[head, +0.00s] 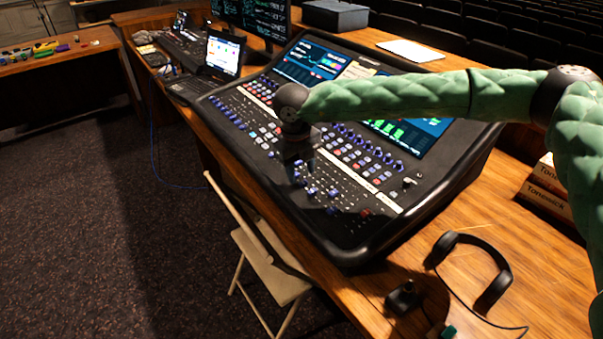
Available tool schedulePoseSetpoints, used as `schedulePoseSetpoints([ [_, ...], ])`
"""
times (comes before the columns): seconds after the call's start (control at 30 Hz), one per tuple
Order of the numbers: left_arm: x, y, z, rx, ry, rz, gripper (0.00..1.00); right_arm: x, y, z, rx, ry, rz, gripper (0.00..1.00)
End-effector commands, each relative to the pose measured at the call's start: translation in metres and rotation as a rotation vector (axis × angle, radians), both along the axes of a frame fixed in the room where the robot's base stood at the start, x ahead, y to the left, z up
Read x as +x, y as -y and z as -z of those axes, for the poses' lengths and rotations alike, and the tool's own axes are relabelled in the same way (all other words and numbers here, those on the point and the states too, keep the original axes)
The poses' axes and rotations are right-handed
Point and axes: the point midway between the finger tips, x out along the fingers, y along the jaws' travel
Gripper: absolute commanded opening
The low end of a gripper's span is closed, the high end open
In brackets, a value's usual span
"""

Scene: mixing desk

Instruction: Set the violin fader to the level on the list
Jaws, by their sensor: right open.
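The mixing desk (345,220) is a large black console on a wooden table, with rows of faders and knobs and lit screens along its back. My right arm, in a green quilted sleeve, reaches in from the right over it. My right gripper (302,176) points down over the fader area, open, close to the fader caps. I cannot tell whether it touches one. Blue fader caps (332,193) show near it. The violin fader cannot be told apart, as the labels are too small. A paper sheet (357,70), possibly the list, lies among the screens, unreadable. My left gripper is out of view.
Black headphones (497,287) and a small dark object (403,298) lie at the table's front right. Boxes (547,187) stand at the right. A laptop (222,56) and monitors stand behind left. A folding chair (268,270) stands in front of the table.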

Motion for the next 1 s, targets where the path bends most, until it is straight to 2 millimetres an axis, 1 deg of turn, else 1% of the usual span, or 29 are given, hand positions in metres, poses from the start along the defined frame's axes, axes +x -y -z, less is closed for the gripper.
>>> schedulePoseSetpoints([
  [0.03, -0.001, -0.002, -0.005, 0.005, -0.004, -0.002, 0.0, 0.001, 0.001, 0.005, -0.001, 0.0, 0.0, 0.44],
  [0.23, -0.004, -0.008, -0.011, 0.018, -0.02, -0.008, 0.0, 0.002, 0.002, 0.021, -0.001, -0.001, 0.001, 0.44],
  [0.53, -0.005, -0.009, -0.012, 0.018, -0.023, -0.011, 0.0, 0.002, 0.002, 0.025, 0.0, 0.0, 0.0, 0.44],
  [0.57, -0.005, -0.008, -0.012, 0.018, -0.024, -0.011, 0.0, 0.002, 0.002, 0.025, 0.0, 0.0, 0.0, 0.42],
  [0.6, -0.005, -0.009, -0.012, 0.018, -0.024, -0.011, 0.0, 0.002, 0.002, 0.024, 0.0, 0.0, 0.0, 0.34],
  [0.77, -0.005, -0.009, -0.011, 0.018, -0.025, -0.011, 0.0, 0.002, 0.002, 0.024, 0.0, 0.0, 0.0, 0.02],
  [0.8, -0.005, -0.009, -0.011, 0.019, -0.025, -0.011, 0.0, 0.002, 0.002, 0.024, 0.0, 0.0, 0.0, 0.0],
  [1.0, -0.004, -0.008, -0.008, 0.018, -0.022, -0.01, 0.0, 0.003, 0.004, 0.026, 0.0, 0.0, 0.001, 0.0],
])
